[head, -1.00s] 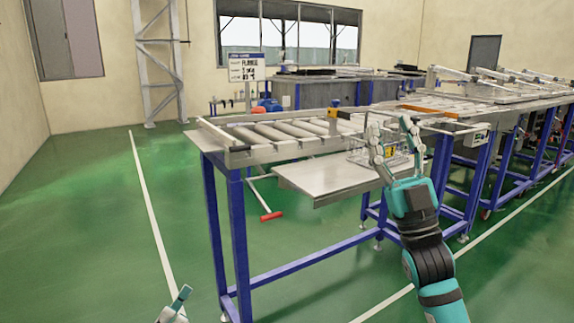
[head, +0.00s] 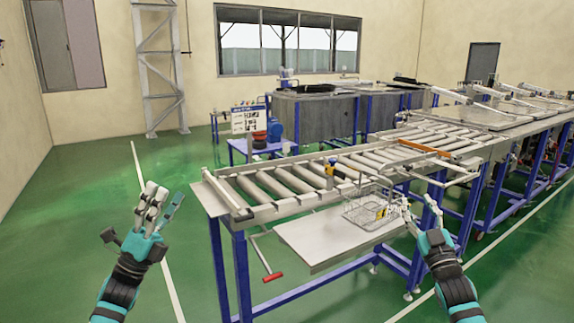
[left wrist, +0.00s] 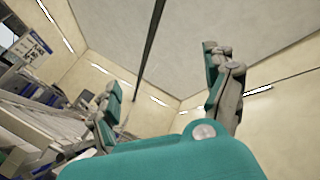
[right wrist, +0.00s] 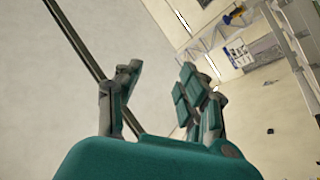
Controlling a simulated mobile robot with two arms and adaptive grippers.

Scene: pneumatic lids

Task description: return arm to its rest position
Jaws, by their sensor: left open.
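My left gripper (head: 164,200) is raised at the lower left in the head view, over the green floor and left of the roller table. It is open and empty; its fingers also show apart in the left wrist view (left wrist: 165,75). My right gripper (head: 422,208) is raised at the right, in front of the roller table and beside the wire basket in the picture. In the right wrist view (right wrist: 158,80) its fingers stand apart with only wall and ceiling behind them, so it is open and empty. The lower part of both arms is outside the head view.
A wire basket (head: 364,212) stands on the metal side shelf (head: 318,240) of the roller table (head: 262,212). A red-handled bar (head: 272,277) juts out below the shelf. Grey tanks (head: 325,118) and a sign (head: 249,119) stand behind. The floor at left is clear.

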